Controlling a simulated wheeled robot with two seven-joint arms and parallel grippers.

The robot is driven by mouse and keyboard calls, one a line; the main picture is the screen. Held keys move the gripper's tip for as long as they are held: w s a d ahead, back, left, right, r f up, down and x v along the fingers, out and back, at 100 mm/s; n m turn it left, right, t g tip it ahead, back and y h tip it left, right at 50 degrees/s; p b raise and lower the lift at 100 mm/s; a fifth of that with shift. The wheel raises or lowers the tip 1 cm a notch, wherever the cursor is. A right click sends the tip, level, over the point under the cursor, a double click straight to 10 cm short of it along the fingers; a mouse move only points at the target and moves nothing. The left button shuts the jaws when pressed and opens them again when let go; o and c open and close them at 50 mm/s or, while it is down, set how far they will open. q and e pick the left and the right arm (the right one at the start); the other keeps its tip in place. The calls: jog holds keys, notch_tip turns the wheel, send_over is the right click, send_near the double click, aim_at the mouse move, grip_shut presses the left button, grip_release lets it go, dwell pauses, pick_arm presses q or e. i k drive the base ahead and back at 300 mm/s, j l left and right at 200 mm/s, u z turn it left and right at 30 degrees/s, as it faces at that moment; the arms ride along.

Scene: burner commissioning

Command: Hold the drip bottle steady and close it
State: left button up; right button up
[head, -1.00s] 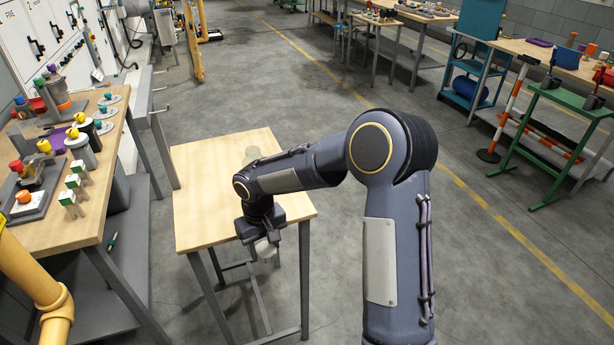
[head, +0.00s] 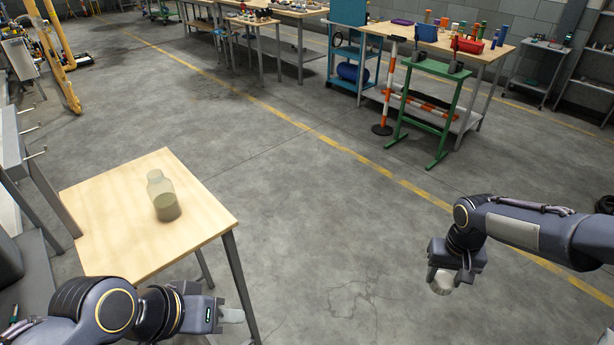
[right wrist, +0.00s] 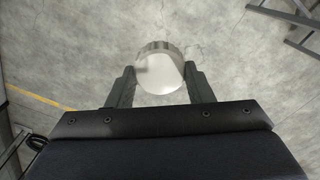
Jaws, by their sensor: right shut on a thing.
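The drip bottle (head: 163,197), pale and translucent with a darker olive lower part, stands upright on the small wooden table. No gripper touches it. My right gripper (head: 440,278) is well right of the table, over open floor. It is shut on a pale round cap (head: 441,286), which also shows between the fingers (right wrist: 160,85) in the right wrist view as a whitish disc with a grey ribbed rim (right wrist: 158,47). My left gripper (head: 230,315) is at the table's near right corner, in front of the bottle. A pale piece shows at its tip; its finger opening is unclear.
The small wooden table (head: 110,225) is otherwise bare. Open concrete floor (head: 330,240) lies between the table and my right arm. A green stand (head: 435,72), a striped post (head: 388,85) and workbenches stand far back.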

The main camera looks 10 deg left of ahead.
aim_at(161, 193)
jog(key=i+z, duration=0.15)
jog(key=i, duration=2.15)
jog(key=i+u, duration=0.15)
jog(key=u, duration=3.65)
